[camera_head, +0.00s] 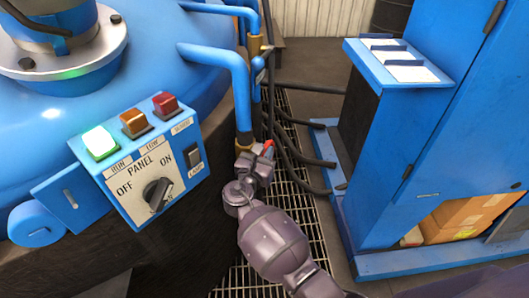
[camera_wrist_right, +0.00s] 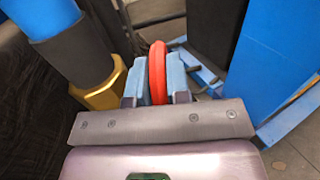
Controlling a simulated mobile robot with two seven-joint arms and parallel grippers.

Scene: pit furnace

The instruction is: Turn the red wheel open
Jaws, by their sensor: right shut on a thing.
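The red wheel (camera_wrist_right: 158,70) stands edge-on in the right wrist view, between the two blue-grey fingers of my right gripper (camera_wrist_right: 158,82). The fingers are shut on its rim. In the head view the wheel (camera_head: 268,145) shows only as a small red piece at the tip of my right gripper (camera_head: 258,155); the rest is hidden by the gripper. A blue pipe with a brass nut (camera_wrist_right: 104,92) is close to the left of the gripper. My left gripper is not in view.
A panel (camera_head: 145,170) with a lit green button, a knob and a switch is on the blue furnace at left. Dark hoses (camera_head: 300,155) run over the floor grating (camera_head: 310,205). A blue cabinet (camera_head: 440,140) stands at right, with floor between.

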